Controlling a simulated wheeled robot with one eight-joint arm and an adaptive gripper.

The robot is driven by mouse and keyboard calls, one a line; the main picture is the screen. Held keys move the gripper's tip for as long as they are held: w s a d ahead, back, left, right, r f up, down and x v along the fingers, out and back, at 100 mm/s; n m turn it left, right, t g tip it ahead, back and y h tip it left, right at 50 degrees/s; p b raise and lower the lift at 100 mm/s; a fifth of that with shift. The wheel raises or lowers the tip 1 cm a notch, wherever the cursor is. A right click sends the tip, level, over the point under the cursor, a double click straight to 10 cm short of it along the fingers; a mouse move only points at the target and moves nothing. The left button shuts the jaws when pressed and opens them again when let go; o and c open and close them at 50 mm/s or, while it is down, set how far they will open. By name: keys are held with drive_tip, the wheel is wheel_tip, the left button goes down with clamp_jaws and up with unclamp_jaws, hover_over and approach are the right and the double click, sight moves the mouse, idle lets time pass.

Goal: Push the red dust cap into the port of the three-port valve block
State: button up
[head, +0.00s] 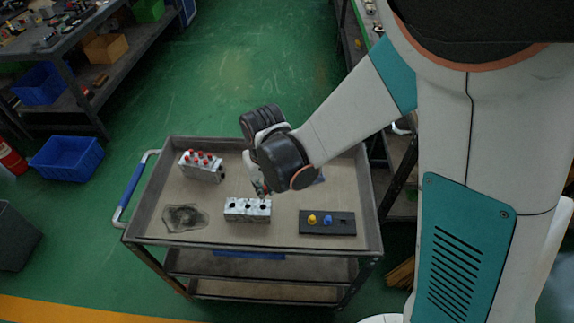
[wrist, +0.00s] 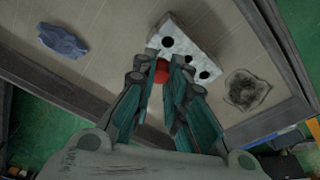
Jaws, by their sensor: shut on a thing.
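The three-port valve block (head: 247,209) is pale, speckled metal and stands on the cart top, with three dark open ports in a row on its upper face. It also shows ahead of the fingertips in the wrist view (wrist: 184,38). My gripper (head: 260,187) is behind the block and above the cart. In the wrist view its fingers (wrist: 162,70) are shut on the red dust cap (wrist: 161,75), which shows between the fingertips close to the block's near edge in the picture. I cannot tell the cap's height over the block. The cap is not visible in the head view.
A second block with several red caps (head: 202,168) stands at the back left of the cart (head: 280,150). A black holder (head: 340,229) with a yellow and a blue cap lies at right. A dark stain-like patch (head: 184,217) is at left, and a crumpled blue cloth (wrist: 62,40) lies on the cart.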

drive_tip(key=shift+s+a+f, duration=0.15)
drive_tip(key=shift+a+f, duration=0.2)
drive_tip(key=shift+a, duration=0.15)
drive_tip(key=shift+f+b, duration=1.55)
drive_tip(key=shift+f, duration=0.55)
drive_tip(key=shift+f+b, duration=0.45)
drive_tip(key=shift+f+b, duration=0.8)
drive_tip(key=shift+b, duration=0.3)
idle(0.9)
drive_tip(key=o, duration=0.7)
